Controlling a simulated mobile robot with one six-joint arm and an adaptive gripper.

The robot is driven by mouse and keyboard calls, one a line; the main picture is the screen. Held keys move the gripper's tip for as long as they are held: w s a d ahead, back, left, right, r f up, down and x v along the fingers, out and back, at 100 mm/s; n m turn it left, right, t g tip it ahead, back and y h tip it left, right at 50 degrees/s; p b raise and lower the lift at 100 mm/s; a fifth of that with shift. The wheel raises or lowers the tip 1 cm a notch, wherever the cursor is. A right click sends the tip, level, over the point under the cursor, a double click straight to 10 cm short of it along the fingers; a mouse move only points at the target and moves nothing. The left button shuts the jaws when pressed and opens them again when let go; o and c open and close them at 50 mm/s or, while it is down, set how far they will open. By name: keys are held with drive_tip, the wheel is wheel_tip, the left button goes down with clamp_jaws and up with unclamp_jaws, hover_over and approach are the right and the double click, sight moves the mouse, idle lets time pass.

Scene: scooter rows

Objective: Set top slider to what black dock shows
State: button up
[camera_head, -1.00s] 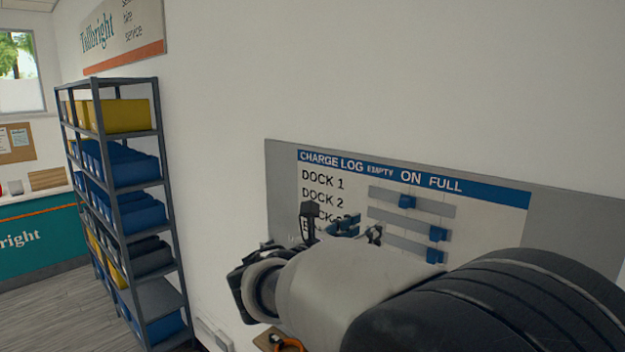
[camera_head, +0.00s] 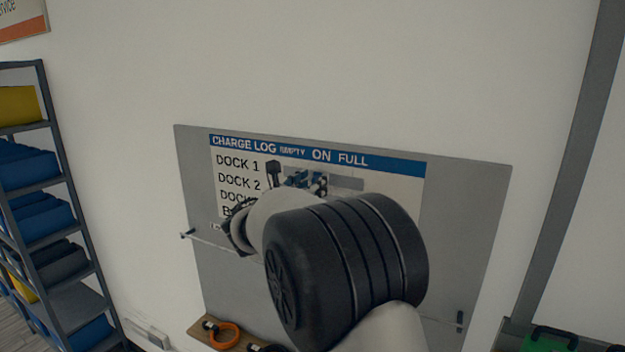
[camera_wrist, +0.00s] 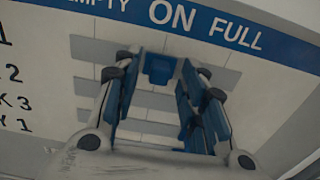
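The charge log board (camera_head: 470,210) is on the wall, with a blue header reading EMPTY, ON, FULL and dock rows at left. In the wrist view the top slider's blue knob (camera_wrist: 158,68) sits about mid-track on the top grey strip (camera_wrist: 90,50). My gripper (camera_wrist: 160,75) is open, its blue-padded fingers on either side of the knob with narrow gaps; contact is unclear. In the head view my gripper (camera_head: 305,181) is over the top rows, and my arm hides the lower sliders. Blue parts by the right finger may include lower knobs. No black dock is in view.
A shelf rack with blue bins (camera_head: 38,220) stands at left. A wooden board with an orange ring (camera_head: 224,336) is below the log board. A green item (camera_head: 550,340) is at lower right. The wall above the board is clear.

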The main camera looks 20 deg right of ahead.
drive_tip(key=shift+w+d, duration=0.35)
drive_tip(key=shift+d, duration=0.1)
drive_tip(key=shift+c, duration=0.5)
clamp_jaws()
